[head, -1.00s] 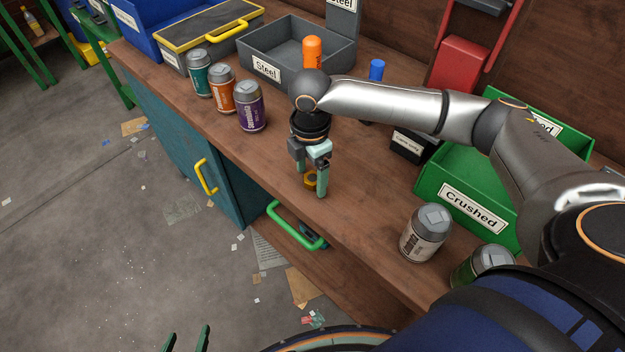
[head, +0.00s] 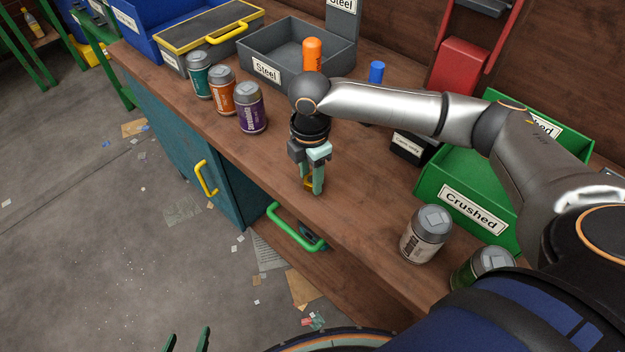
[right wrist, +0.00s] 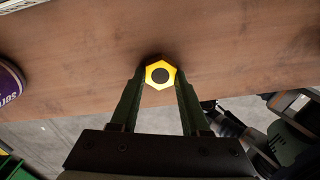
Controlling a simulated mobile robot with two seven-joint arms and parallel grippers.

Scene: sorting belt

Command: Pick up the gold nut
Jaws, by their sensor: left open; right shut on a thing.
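The gold nut (right wrist: 149,76) is a yellow hexagonal ring with a dark hole, seen between the fingertips in the right wrist view. In the head view the gold nut (head: 307,185) is mostly hidden behind a finger. My right gripper (head: 311,186) points down at the workbench and is shut on the nut, one finger on each side; it also shows in the right wrist view (right wrist: 160,77). Whether the nut touches the bench top is hard to tell. My left gripper (head: 187,338) shows only as two parted green fingertips at the bottom edge, open and away from the bench.
On the wooden bench (head: 350,205) stand teal (head: 200,74), orange (head: 221,90) and purple (head: 251,108) cans on the left. A beige can (head: 426,234) and green can (head: 483,267) stand right, near a green Crushed bin (head: 468,209). A grey Steel bin (head: 264,69) is behind.

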